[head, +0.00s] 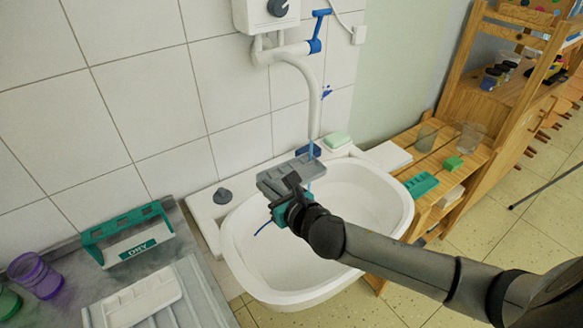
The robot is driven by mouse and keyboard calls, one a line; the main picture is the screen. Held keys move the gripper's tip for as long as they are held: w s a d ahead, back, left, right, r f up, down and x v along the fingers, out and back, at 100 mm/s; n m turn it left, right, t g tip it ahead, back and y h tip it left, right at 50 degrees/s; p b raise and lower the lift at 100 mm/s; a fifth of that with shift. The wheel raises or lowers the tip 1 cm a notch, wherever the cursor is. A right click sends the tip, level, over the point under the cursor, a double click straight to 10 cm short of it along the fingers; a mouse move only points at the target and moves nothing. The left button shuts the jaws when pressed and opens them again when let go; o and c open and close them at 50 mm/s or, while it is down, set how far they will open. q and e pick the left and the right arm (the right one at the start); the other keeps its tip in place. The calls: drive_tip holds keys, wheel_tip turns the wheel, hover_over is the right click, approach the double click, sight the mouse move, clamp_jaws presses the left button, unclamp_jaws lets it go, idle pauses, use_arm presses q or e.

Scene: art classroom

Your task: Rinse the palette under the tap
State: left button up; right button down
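The grey palette (283,172) is over the back part of the white basin (262,268), tilted a little, below the tap. My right gripper (291,184) is at its near edge and appears shut on it; the fingertips are partly hidden. The white tap (311,100) comes down from the wall unit and has a blue lever (318,32). Whether paint is on the palette is too small to tell. My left gripper is not in view.
A green-framed rack marked DRY (128,242) stands on the grey counter at left, near a white tray (142,298) and a purple cup (36,277). A green soap bar (337,140) lies behind the basin. A wooden shelf (432,170) stands right of the basin.

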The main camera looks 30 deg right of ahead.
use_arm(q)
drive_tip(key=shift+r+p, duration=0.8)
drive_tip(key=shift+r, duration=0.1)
use_arm(e)
drive_tip(key=s+a, duration=0.3)
drive_tip(key=a, duration=0.2)
drive_tip(key=shift+s+a, duration=0.15)
drive_tip(key=shift+a, duration=0.05)
idle(0.5)
use_arm(q)
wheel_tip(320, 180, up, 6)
drive_tip(key=p, duration=0.5)
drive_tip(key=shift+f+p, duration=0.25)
drive_tip(key=shift+p, duration=0.05)
use_arm(e)
drive_tip(key=s+a+r, duration=0.2)
drive_tip(key=a+r, duration=0.2)
drive_tip(key=shift+s, duration=0.3)
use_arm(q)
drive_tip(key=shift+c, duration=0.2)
use_arm(e)
drive_tip(key=shift+a, duration=0.1)
